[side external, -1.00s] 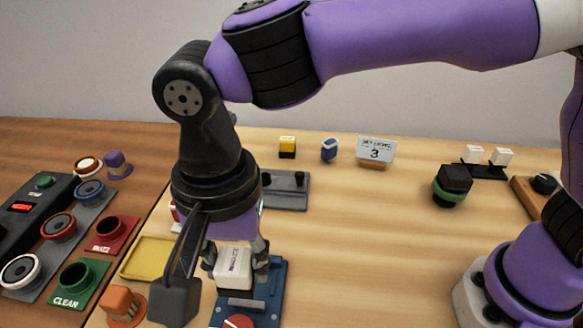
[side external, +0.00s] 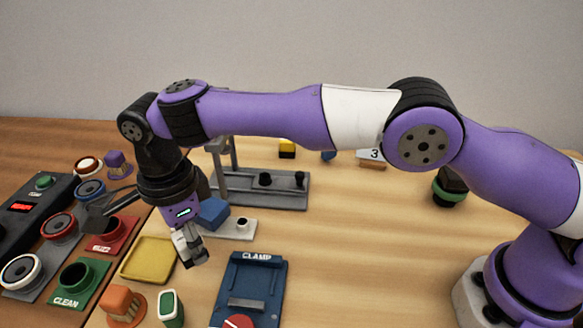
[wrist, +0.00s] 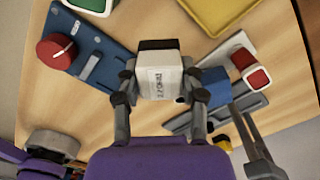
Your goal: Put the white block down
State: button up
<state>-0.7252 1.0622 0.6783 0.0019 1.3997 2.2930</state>
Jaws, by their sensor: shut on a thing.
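In the side view my gripper (side external: 190,248) hangs above the table, just right of the yellow tray (side external: 148,260) and behind and left of the blue clamp fixture (side external: 245,285). The block is mostly hidden by the fingers there. The clamp is empty and its red knob (side external: 238,321) shows at the front. I cannot tell the block's exact height above the table.
A white plate with a blue block (side external: 213,212) stands close behind my gripper. A grey fixture (side external: 285,190) is farther back. Red and green bins (side external: 82,280) are at left. Table right of the clamp is clear.

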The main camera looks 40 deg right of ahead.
aim_at(202, 265)
jog(key=shift+w+d+f, duration=0.2)
jog(key=shift+w+f, duration=0.2)
jog(key=shift+w, duration=0.1)
jog(key=shift+f, duration=1.9)
jog(key=shift+f, duration=0.2)
jog(key=o, duration=1.2)
jog(key=shift+c, duration=0.2)
